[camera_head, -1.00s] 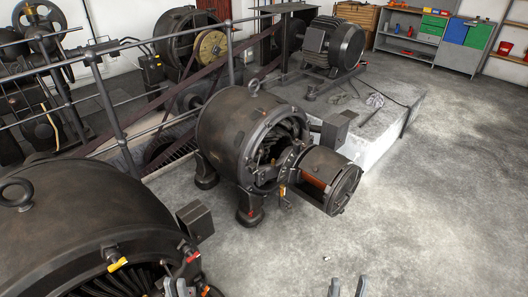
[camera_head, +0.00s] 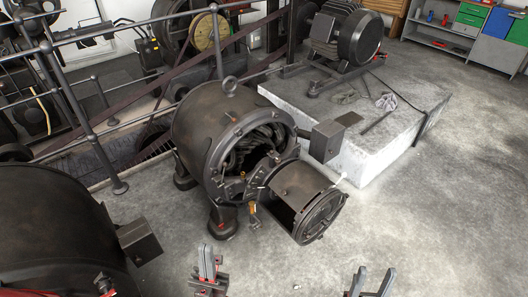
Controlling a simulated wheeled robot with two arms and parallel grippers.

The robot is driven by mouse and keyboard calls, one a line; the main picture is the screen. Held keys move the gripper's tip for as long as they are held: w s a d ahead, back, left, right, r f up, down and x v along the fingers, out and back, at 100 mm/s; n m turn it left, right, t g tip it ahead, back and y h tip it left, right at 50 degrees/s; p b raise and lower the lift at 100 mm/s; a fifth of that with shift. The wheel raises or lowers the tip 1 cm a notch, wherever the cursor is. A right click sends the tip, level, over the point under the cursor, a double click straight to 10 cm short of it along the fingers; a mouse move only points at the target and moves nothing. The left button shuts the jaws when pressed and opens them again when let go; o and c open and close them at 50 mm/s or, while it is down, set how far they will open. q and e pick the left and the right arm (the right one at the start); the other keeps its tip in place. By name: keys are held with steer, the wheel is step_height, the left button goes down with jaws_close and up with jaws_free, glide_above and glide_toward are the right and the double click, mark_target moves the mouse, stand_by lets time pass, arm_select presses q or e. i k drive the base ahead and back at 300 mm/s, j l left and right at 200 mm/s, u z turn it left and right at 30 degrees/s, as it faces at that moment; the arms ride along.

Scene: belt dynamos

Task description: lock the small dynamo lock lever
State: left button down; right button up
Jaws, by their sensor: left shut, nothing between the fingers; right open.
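The small dynamo (camera_head: 203,122) stands on the floor in the middle of the view, a dark round casing with an open front showing coils. Its round end part (camera_head: 308,195) sits out to the front right. A small lever with an orange-yellow handle (camera_head: 252,208) hangs at the lower front of the casing; I take it for the lock lever, but its exact setting is too small to tell. My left gripper (camera_head: 208,260) is shut and empty, below and left of the lever in the picture, apart from it. My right gripper (camera_head: 371,282) is open and empty at the bottom edge.
A larger dynamo (camera_head: 55,225) fills the lower left, with a box (camera_head: 140,241) on its side. A railing (camera_head: 97,150) runs behind. A motor (camera_head: 345,38) stands on a concrete plinth (camera_head: 350,158). The floor at the right (camera_head: 450,220) is clear.

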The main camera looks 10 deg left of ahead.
mark_target(226, 164)
steer(key=i+l, duration=0.6)
steer(key=i+j, duration=0.1)
steer(key=i, duration=0.35)
steer(key=z, duration=0.05)
